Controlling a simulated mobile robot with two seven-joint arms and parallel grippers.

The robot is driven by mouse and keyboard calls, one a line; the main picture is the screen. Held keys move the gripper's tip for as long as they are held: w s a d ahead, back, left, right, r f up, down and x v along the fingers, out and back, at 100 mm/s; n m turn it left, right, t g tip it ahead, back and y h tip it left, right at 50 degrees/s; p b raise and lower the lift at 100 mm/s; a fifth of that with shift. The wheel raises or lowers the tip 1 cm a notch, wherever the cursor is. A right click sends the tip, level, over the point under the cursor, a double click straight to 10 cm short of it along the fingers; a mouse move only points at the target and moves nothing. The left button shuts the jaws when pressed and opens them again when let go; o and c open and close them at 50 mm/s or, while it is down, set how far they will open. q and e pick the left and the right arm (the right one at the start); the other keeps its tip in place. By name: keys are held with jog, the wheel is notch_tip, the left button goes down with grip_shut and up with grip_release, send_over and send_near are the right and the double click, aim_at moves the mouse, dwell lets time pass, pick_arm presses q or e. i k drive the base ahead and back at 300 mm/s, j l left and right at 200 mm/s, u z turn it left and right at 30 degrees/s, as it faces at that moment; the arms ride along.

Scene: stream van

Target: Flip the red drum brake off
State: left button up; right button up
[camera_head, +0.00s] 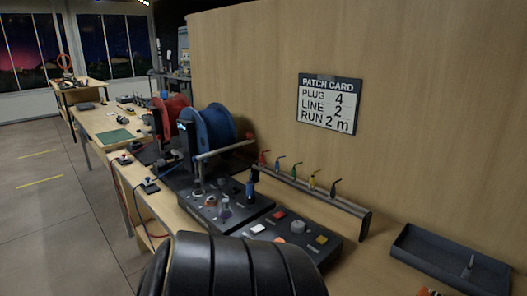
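The red drum (172,112) stands on the bench at centre left, behind the blue drum (212,132), which partly hides it. A grey bar (225,149) runs in front of the blue drum. A dark control box (224,207) with knobs and a blue-handled lever sits in front of the drums. I cannot make out the red drum's brake or its setting. Neither of my grippers is in view.
A black padded chair back (235,268) blocks the bottom centre. A button box (285,236), a rack of coloured plugs (312,197) and a dark tray (448,262) lie along the bench. A patch card (330,104) hangs on the wooden wall. Open floor (45,200) lies at left.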

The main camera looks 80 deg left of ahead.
aim_at(159, 137)
jog(key=j+u, duration=0.15)
jog(key=u, duration=1.45)
jog(key=i+j+u, duration=0.1)
jog(key=j+u, duration=0.25)
jog(key=i+j+u, duration=0.15)
jog(key=j+u, duration=0.25)
jog(key=i+j+u, duration=0.15)
jog(key=j+u, duration=0.2)
jog(key=i+j+u, duration=0.15)
jog(key=u, duration=0.25)
jog(key=i+j, duration=0.4)
jog(key=i, duration=0.25)
jog(key=i+j+u, duration=0.1)
jog(key=i+j, duration=0.25)
jog(key=j, duration=0.2)
jog(key=i+j+u, duration=0.1)
jog(key=i+j, duration=0.3)
jog(key=j, duration=0.15)
jog(key=i+j+u, duration=0.1)
jog(key=i+j, duration=0.3)
jog(key=j, duration=0.1)
